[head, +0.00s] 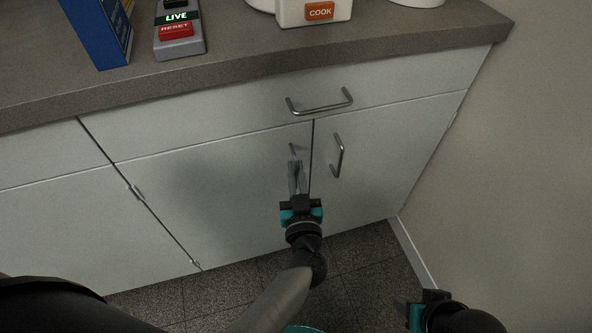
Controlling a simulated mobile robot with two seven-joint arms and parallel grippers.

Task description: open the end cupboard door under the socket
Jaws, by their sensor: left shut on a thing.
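Two pale cupboard doors stand side by side under a drawer: a left door (220,190) and a right door (375,160). Both look closed, with a dark seam between them. The left door's metal handle (293,149) is mostly hidden behind my fingers. The right door's upright handle (338,156) is free. My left gripper (296,163) is shut on the left door's handle, near the seam. My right gripper (402,306) is at the bottom right, away from the doors and partly visible; its fingers are unclear. No socket shows.
A drawer with a bar handle (320,103) sits above the doors. The worktop (235,75) holds a blue box (98,30), a grey LIVE/RESET unit (180,32) and a white appliance with a COOK label (300,14). A wall (520,170) closes the right side. The dark tiled floor (350,285) looks clear.

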